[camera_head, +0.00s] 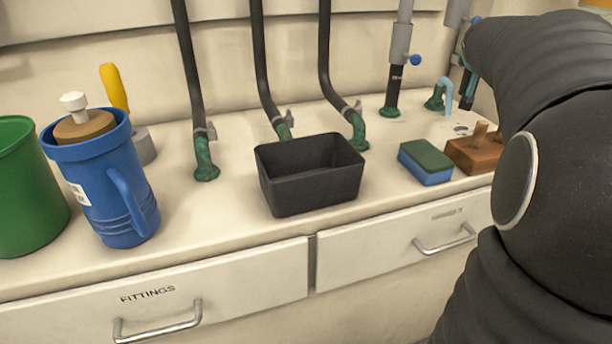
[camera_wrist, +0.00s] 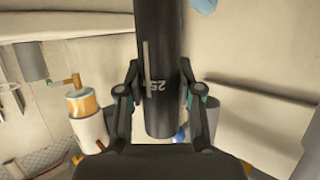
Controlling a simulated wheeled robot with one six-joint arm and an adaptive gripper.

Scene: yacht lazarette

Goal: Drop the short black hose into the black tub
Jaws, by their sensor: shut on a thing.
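The black tub (camera_head: 315,192) stands open and upright on the counter in the middle of the head view, near the front edge. I see nothing in the part of its inside that shows. My gripper (camera_wrist: 160,92) is shut on the short black hose (camera_wrist: 156,50), one finger on each side of it. The hose has a pale stripe and a "25" mark; its upper end runs out of the wrist view. In the head view my dark arm covers the right side, and I cannot clearly make out the gripper or the held hose there. The tub does not show in the wrist view.
A blue jug (camera_head: 105,190) and green bucket (camera_head: 28,190) stand left of the tub. Black standing hoses (camera_head: 190,70) with green corroded fittings rise behind it. A blue-green sponge (camera_head: 426,162) and wooden block (camera_head: 470,155) lie to its right. Drawers (camera_head: 160,290) are below.

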